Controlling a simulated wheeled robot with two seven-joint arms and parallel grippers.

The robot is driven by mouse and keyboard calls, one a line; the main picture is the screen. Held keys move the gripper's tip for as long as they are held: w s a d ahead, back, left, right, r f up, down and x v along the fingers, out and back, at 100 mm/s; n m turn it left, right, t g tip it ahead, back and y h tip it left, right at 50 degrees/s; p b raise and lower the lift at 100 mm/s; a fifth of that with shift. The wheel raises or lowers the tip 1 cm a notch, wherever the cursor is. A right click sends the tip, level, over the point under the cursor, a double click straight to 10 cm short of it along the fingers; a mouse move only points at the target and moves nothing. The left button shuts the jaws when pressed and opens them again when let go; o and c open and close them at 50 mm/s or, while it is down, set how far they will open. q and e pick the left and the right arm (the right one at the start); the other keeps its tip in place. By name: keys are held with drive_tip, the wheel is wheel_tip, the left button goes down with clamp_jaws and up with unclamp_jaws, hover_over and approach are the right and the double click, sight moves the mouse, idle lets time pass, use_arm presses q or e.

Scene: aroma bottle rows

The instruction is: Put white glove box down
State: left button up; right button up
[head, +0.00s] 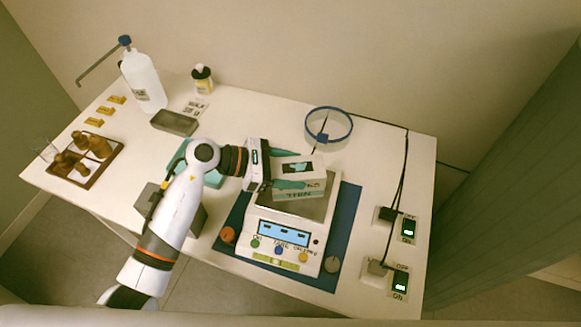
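The fingers hide part of the box's top edges. My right gripper is not in view.
The scale stands on a blue mat (347,217). A blue-rimmed round container (329,125) stands behind the box. Power sockets (400,282) and cables are at right. A wooden tray (110,155) with brown bottles, a wash bottle (143,85) and a grey tray (174,123) are at left.

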use_arm(q)
drive_tip(key=o, duration=0.3)
drive_tip(key=shift+r, duration=0.2)
drive_tip(key=b+v, duration=0.2)
drive_tip(key=v, duration=1)
drive_tip(key=shift+s, duration=0.1)
